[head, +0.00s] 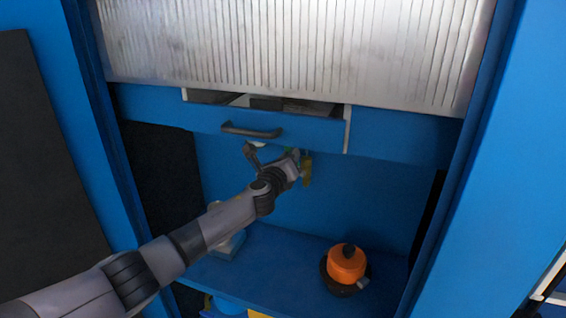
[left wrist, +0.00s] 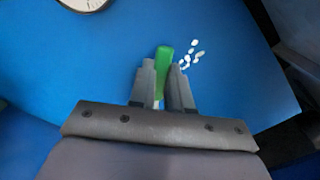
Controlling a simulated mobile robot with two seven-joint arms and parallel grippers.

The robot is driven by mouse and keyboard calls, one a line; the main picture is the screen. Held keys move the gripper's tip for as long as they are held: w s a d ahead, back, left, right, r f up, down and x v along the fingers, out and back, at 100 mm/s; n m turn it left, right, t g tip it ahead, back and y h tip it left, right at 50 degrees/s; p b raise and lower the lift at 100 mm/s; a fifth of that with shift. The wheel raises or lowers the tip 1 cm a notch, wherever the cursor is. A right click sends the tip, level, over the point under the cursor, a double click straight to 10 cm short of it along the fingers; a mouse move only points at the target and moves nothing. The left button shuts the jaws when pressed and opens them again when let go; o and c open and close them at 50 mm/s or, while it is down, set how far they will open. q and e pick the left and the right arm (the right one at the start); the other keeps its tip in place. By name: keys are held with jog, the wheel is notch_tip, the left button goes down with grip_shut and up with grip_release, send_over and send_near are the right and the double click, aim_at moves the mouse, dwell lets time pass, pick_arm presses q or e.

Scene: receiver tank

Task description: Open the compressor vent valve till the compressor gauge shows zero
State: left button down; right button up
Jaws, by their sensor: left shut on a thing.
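My left gripper (head: 297,157) reaches under the drawer against the blue back panel in the head view. In the left wrist view, my left gripper (left wrist: 162,70) is shut on a green valve handle (left wrist: 165,54). The handle's far end shows beyond the fingertips; its lower part is between the fingers. A round gauge (left wrist: 88,3) with a white face and dark rim is cut off at the top left of the left wrist view, so its needle cannot be read. A brass-coloured part (head: 307,170) hangs beside the gripper in the head view. My right gripper is not in view.
A partly open blue drawer (head: 300,130) with a dark handle (head: 251,131) is just above the arm. An orange pot-like thing (head: 346,264) with a black knob stands on the blue shelf (head: 285,262). White marks (left wrist: 191,55) lie right of the handle. Blue posts flank the opening.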

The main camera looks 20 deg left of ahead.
pick_arm(q)
jog(key=shift+d+r+m+p, duration=0.25)
jog(key=shift+d+m+p, duration=0.1)
jog(key=shift+m, duration=0.45)
jog(key=c, duration=1.1)
grip_release()
jog(key=shift+o, duration=0.2)
jog(key=shift+s, duration=0.1)
jog(key=s+p, duration=0.2)
jog(key=s, duration=0.5)
jog(key=shift+d, duration=0.2)
